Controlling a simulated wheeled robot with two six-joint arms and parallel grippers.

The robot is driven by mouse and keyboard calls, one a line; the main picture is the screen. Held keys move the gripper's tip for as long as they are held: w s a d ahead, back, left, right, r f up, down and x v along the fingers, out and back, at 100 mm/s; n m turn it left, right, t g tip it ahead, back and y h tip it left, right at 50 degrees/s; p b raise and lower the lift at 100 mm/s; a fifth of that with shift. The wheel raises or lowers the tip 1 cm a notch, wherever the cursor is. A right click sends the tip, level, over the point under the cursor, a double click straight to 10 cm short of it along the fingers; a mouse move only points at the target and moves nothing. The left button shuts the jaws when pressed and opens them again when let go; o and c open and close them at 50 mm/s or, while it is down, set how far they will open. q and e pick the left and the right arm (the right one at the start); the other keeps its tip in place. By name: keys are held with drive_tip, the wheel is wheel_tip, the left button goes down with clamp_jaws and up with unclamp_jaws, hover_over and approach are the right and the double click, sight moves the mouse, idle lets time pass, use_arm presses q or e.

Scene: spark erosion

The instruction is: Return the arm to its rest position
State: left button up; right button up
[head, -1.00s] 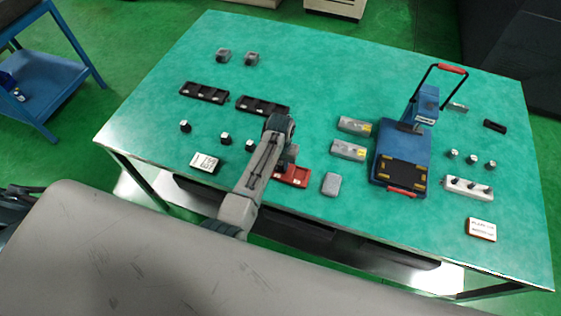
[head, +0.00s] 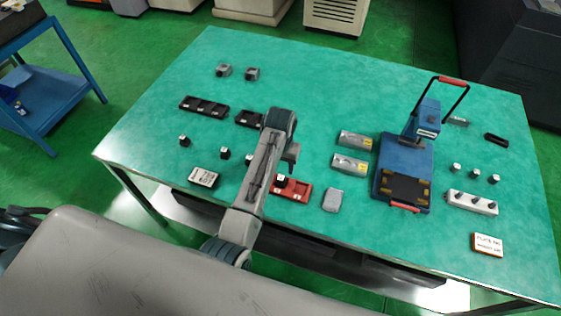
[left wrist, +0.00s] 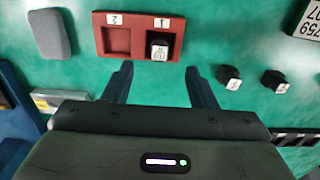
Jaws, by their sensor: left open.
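My left arm reaches in over the front of the green-topped table (head: 330,90). My left gripper (head: 291,160) is open and empty, raised above and just behind the red tray (head: 298,192). In the left wrist view, the open fingers (left wrist: 158,75) point toward the red tray (left wrist: 115,40), apart from it. This tray has two compartments, marked 2 and 1. A dark block (left wrist: 160,47) with a white-labelled top sits in compartment 1; compartment 2 is empty. My right gripper is not in view.
A grey rounded block (head: 333,199) lies right of the tray. Two similar dark blocks (left wrist: 228,76) (left wrist: 273,80) stand beside it in the wrist view. Black trays (head: 203,107) lie farther back. A blue press-like device (head: 405,160) stands to the right. The table's back middle is clear.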

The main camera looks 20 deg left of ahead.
use_arm(q)
drive_tip(key=shift+r, duration=1.45)
drive_tip(key=shift+s, duration=0.1)
